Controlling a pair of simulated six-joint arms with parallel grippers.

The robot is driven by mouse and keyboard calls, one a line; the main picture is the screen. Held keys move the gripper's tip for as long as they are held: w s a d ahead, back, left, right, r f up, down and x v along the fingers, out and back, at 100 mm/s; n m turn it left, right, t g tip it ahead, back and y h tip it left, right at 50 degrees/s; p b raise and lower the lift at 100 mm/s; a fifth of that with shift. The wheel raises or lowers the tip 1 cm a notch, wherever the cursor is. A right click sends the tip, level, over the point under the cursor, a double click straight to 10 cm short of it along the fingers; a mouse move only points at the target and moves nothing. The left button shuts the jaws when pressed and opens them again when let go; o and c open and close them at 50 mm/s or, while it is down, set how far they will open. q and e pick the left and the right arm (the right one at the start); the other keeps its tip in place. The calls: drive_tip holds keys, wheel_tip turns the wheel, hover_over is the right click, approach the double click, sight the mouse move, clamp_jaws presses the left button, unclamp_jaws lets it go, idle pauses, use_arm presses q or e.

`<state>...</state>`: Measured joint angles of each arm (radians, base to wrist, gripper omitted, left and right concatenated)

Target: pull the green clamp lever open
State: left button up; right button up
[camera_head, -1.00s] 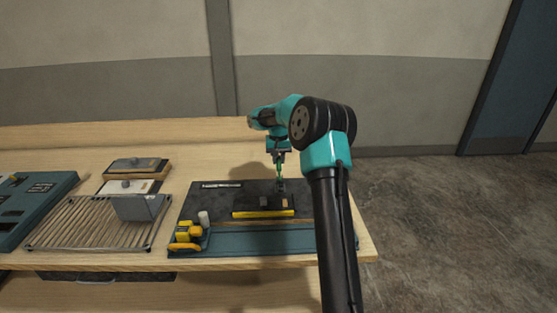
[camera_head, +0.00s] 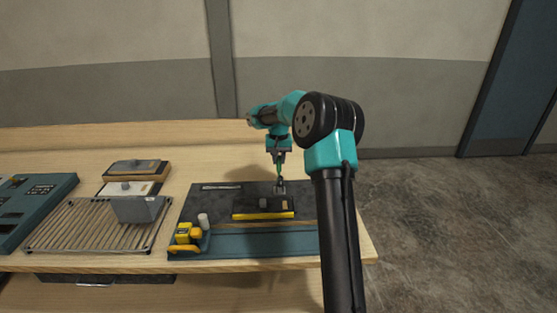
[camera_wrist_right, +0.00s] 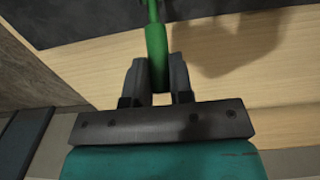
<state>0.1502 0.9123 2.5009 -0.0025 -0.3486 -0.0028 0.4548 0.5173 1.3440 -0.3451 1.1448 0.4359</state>
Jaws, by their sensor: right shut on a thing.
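The green clamp lever (camera_wrist_right: 156,45) stands between the two fingers of my right gripper (camera_wrist_right: 157,75) in the right wrist view, and the fingers are shut on its thick green grip. In the head view the lever (camera_head: 280,168) shows as a small green upright piece under my right gripper (camera_head: 280,160). Below it is a small grey clamp base (camera_head: 280,188) on the dark plate (camera_head: 228,202), behind a yellow-edged black block (camera_head: 262,208). Details of the clamp are too small to tell. My left gripper is not in view.
A yellow device (camera_head: 186,235) and a white cylinder (camera_head: 203,220) are at the plate's left front. Further left are a slatted rack (camera_head: 75,228), a grey box (camera_head: 138,209) and a teal console (camera_head: 30,208). The table behind the plate is clear.

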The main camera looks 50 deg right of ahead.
drive_tip(key=shift+r, duration=0.1)
drive_tip(key=shift+s+a+r, duration=0.4)
drive_tip(key=shift+s, duration=0.05)
idle(0.5)
drive_tip(key=shift+s+a+r, duration=0.3)
drive_tip(key=shift+s+a, duration=0.3)
drive_tip(key=shift+s+a+r, duration=0.2)
drive_tip(key=shift+s+a, duration=0.2)
drive_tip(key=o, duration=1.4)
drive_tip(key=shift+o, duration=0.2)
